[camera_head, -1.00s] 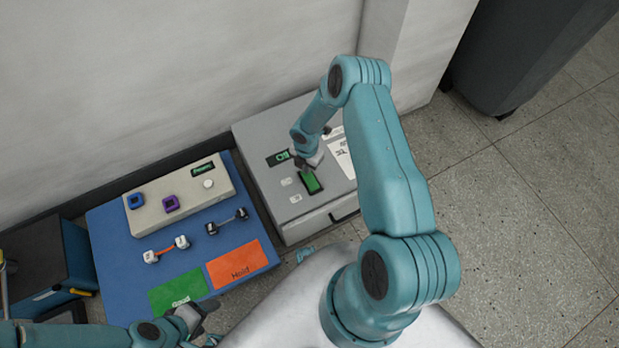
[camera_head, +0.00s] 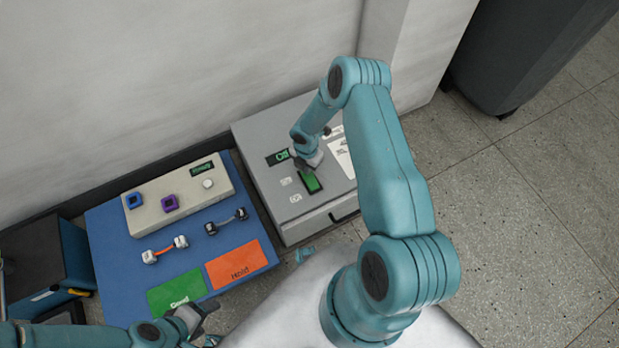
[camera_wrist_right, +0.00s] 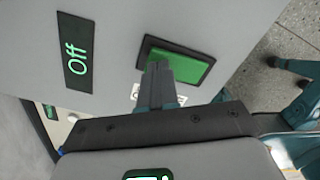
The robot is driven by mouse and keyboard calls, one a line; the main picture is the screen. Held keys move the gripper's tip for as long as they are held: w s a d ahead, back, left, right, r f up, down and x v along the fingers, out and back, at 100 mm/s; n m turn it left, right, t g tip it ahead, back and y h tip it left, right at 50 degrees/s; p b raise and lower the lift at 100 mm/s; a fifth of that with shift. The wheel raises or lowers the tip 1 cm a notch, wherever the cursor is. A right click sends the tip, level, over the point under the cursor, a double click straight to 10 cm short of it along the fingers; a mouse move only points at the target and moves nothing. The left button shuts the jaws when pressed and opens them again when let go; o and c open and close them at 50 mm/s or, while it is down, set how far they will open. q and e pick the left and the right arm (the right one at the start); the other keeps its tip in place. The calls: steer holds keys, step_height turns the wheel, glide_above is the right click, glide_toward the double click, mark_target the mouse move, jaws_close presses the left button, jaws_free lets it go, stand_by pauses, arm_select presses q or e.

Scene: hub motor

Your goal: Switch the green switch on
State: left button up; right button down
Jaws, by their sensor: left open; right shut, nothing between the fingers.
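The green switch (camera_head: 312,183) is a green rocker in a dark frame on top of a grey box (camera_head: 262,178). It also shows in the right wrist view (camera_wrist_right: 188,66), where a display (camera_wrist_right: 75,52) beside it reads "Off". My right gripper (camera_wrist_right: 158,68) is shut and empty, its fingertips over the edge of the green switch. I cannot tell whether they touch it. In the head view the right gripper (camera_head: 308,167) partly covers the switch's upper end. My left gripper (camera_head: 208,322) is open and empty at the bottom, near the front of the blue mat.
A blue mat (camera_head: 110,262) left of the grey box holds a beige test unit (camera_head: 190,208), two small dumbbell-shaped parts and green and orange cards marked Good and Hold. A wall stands behind. A dark bin (camera_head: 515,60) stands at the upper right. The floor at right is clear.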

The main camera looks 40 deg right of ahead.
steer(key=shift+f+b, duration=0.5)
steer(key=shift+f, duration=0.05)
steer(key=shift+r, duration=0.1)
steer(key=shift+r+p, duration=2.35)
steer(key=shift+r, duration=1.15)
steer(key=s+a+r+m+y, duration=0.25)
steer(key=a+m, duration=0.25)
steer(key=a, duration=0.4)
steer(key=s+a+r+m+y, duration=0.1)
steer(key=s+a+m, duration=0.2)
steer(key=a+m, duration=0.5)
steer(key=s+a+r+m, duration=0.4)
steer(key=s+a+m, duration=0.4)
steer(key=s+m, duration=0.1)
step_height(320, 180, up, 18)
steer(key=p, duration=1.8)
steer(key=shift+s+a, duration=0.2)
steer(key=shift+s, duration=0.25)
